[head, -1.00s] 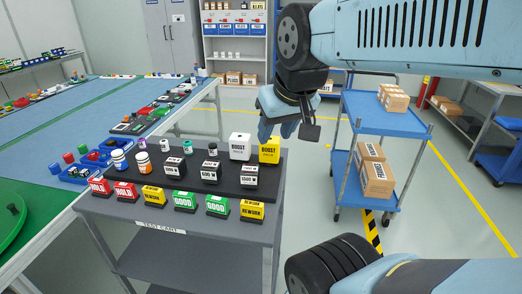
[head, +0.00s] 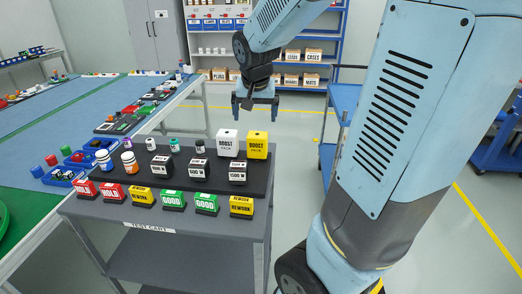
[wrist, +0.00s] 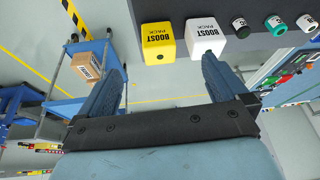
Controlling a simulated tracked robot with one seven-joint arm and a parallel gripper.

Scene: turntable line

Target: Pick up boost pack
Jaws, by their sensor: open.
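Two boost packs stand side by side at the back right of the black tray on the test cart. One boost pack is yellow (head: 257,145) and the other boost pack is white (head: 227,143). In the wrist view the yellow pack (wrist: 158,44) and the white pack (wrist: 205,38) appear beyond my fingertips, the white one to the right. My gripper (head: 255,112) is open and empty, pointing down, above and behind the packs, apart from both. Its two fingers also show in the wrist view (wrist: 160,78).
The test cart (head: 150,226) also holds weight blocks (head: 198,168), small bottles (head: 130,162) and HOLD, GOOD and REWORK blocks (head: 173,200). A blue cart (head: 338,102) stands to the right. The blue-topped table (head: 60,95) is at left. Floor behind the test cart is clear.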

